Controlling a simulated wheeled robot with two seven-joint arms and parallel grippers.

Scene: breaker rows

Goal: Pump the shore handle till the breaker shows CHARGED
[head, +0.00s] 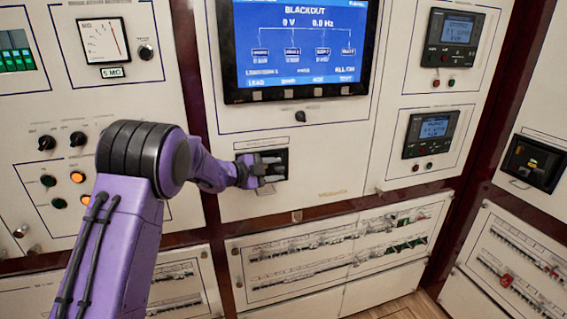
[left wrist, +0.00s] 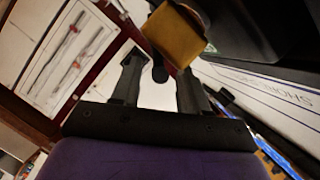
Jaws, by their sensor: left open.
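The shore breaker's dark recess (head: 283,158) is in the middle panel, below the large screen. My left arm reaches to it, and my left gripper (head: 272,170) is at its opening, covering part of it. In the left wrist view my left gripper (left wrist: 158,72) has its two fingers spread. An ochre block (left wrist: 176,34), possibly the handle's end, lies at the right fingertip; I cannot tell whether they touch. A short black rounded piece shows between the fingers. Upside-down lettering like "SHORE" shows on a white face at right. No charge sign is readable. My right gripper is not in view.
The large screen (head: 297,45) reads BLACKOUT, 0 V and 0.0 Hz. A small black knob (head: 300,116) sits below it. Lower breaker rows (head: 345,245) run beneath the recess. Knobs and lamps are on the left panel; two small displays are at right.

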